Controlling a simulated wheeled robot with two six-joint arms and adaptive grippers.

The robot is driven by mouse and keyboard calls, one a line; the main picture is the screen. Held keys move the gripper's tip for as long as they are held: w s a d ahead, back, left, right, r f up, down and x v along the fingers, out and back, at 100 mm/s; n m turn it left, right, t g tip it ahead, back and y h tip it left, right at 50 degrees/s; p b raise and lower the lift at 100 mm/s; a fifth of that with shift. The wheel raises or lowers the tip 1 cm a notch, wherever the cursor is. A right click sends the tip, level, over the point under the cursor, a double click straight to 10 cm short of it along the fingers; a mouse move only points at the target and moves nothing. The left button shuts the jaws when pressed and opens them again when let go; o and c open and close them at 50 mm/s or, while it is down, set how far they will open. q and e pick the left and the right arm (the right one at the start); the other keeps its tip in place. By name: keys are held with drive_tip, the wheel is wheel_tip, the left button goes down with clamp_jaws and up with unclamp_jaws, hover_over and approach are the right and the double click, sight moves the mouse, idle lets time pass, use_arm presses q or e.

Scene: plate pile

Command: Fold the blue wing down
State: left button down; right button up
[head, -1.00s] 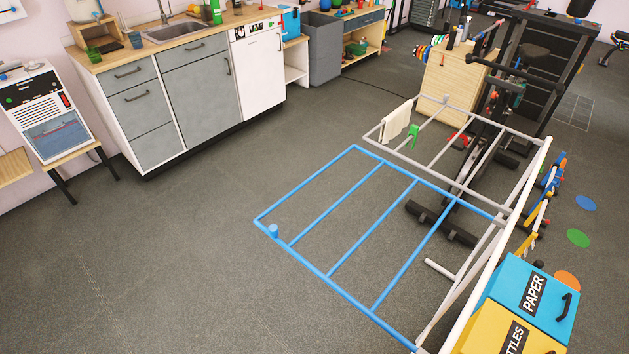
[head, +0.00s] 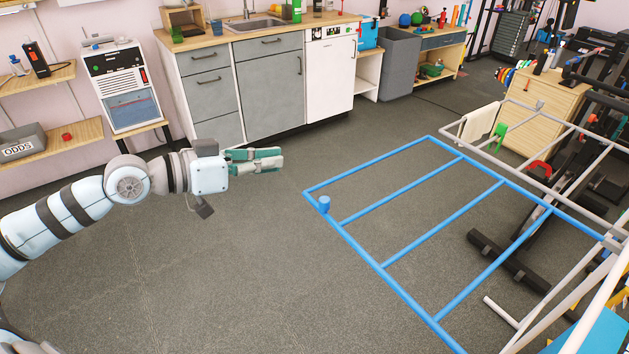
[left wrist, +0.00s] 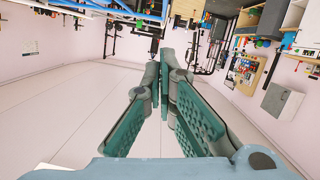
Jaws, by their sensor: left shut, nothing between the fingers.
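The blue wing (head: 382,265) of the drying rack is a flat frame of blue bars, raised and roughly level above the floor in the head view. My right gripper is not in view.
The rack's grey wing (head: 540,115) holds a white towel (head: 478,123) and a green clip (head: 499,136). Black gym equipment (head: 520,262) stands beneath and behind the rack. Grey cabinets (head: 270,95) line the back wall. The floor left of the wing is clear.

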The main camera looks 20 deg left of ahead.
use_arm(q)
drive_tip(key=w+d+f+b, duration=0.1)
drive_tip(key=w+d+f, duration=0.1)
drive_tip(key=w+d+f+b, duration=0.1)
drive_tip(key=w+d+f, duration=0.1)
drive_tip(key=w, duration=0.1)
drive_tip(key=w+d+f+b, duration=0.1)
drive_tip(key=w+d+f, duration=0.1)
drive_tip(key=shift+w+f, duration=0.15)
drive_tip(key=shift+w, duration=0.1)
idle(0.3)
